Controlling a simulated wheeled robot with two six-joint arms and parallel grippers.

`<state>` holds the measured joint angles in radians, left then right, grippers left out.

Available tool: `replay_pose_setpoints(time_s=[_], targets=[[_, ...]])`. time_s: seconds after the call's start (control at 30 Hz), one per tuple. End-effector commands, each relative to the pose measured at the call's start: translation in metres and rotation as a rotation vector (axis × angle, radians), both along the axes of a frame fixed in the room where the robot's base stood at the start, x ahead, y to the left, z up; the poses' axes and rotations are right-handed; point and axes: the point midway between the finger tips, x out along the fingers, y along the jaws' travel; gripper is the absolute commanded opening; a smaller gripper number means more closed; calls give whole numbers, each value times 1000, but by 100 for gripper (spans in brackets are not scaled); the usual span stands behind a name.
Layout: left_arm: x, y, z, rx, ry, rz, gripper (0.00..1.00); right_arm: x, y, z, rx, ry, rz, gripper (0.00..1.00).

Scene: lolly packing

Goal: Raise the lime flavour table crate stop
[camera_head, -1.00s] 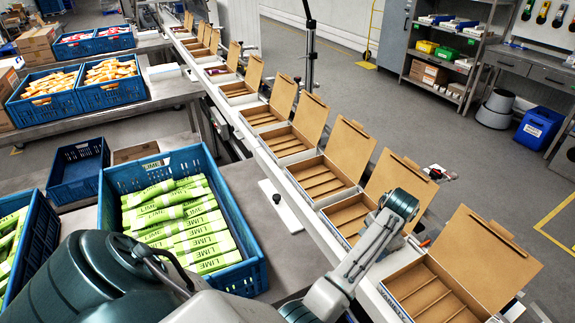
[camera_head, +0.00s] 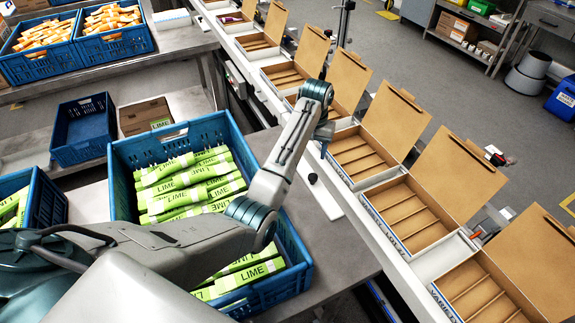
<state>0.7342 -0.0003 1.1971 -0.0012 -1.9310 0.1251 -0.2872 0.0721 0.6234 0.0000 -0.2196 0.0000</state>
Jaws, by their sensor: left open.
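The lime crate (camera_head: 293,300) is a blue crate of green lime packs on the grey table (camera_head: 345,255). Beside it, by the conveyor, lies a white strip (camera_head: 327,203) with a black knob (camera_head: 312,178), flat on the table edge. It looks like the crate stop, but I cannot be sure. My left arm reaches over the crate from the lower left. My left gripper (camera_head: 326,131) hangs beyond its wrist near the conveyor, above and behind the knob in the picture. It is open; its fingers are mostly hidden by the wrist. My right gripper is out of view.
A conveyor (camera_head: 392,262) carries several open cardboard boxes (camera_head: 405,210) along the right. A small empty blue crate (camera_head: 83,150) and a cardboard box (camera_head: 145,115) are behind the lime crate. Another lime crate (camera_head: 48,200) is at left. Orange-pack crates (camera_head: 118,45) stand farther back.

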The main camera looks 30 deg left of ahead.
Motion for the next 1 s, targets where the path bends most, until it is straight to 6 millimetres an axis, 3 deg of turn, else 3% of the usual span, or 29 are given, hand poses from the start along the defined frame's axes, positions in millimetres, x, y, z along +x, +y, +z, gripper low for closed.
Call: replay_pose_setpoints(time_s=[0.17, 0.4, 0.6, 0.8, 1.0], targets=[[-2, -2, -21, -2, 5, -1, 52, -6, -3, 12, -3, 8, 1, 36], [-2, -2, -68, -1, 6, -2, 52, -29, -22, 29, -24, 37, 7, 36], [-2, -2, -95, 0, 3, -2, 52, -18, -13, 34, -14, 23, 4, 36], [-2, -2, -104, -1, 0, -2, 52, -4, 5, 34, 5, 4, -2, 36], [-2, -2, -105, -1, 0, -2, 52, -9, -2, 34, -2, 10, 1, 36]])
